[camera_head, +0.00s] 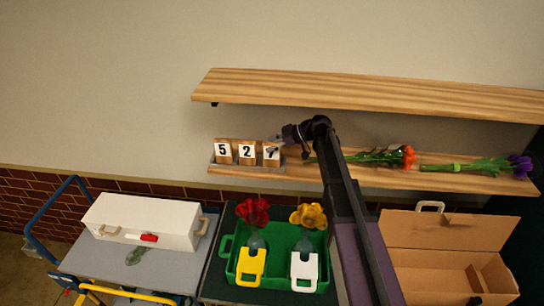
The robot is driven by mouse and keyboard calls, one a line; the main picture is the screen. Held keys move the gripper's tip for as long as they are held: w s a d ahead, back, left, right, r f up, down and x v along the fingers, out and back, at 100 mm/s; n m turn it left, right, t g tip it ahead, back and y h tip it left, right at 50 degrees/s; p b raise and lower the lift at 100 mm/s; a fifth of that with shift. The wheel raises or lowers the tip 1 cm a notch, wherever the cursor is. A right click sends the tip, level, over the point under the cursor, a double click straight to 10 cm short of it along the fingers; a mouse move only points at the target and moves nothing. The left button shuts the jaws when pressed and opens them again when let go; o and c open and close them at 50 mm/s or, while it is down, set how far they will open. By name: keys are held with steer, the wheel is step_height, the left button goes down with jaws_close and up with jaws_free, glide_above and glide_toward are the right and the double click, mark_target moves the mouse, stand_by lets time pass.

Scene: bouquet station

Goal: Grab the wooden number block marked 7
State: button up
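The wooden number block marked 7 (271,154) stands upright on the lower wooden shelf, at the right end of a row of blocks in a small grey holder (246,167). The blocks marked 5 (223,150) and 2 (247,151) stand to its left. My gripper (276,147) is at the upper right of the 7 block, and its dark fingers overlap part of that block in the picture. It is too small to tell whether the fingers touch the block or are open.
The upper shelf (350,94) hangs above my gripper. Orange (407,157) and purple (520,166) flowers lie along the lower shelf to the right. Below are a white box (142,220), a green crate (240,242) with flowers and a cardboard box (435,240).

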jaws_close()
steer(key=shift+r, duration=0.15)
step_height(320, 180, up, 3)
steer(key=p, duration=0.3)
steer(key=s+a+r+p, duration=0.1)
steer(key=s+a, duration=0.1)
steer(key=s, duration=0.5)
steer(key=s+a+p, duration=0.1)
steer(key=s+a, duration=0.2)
steer(key=s, duration=0.5)
steer(key=shift+a+r, duration=0.25)
steer(key=shift+r, duration=0.1)
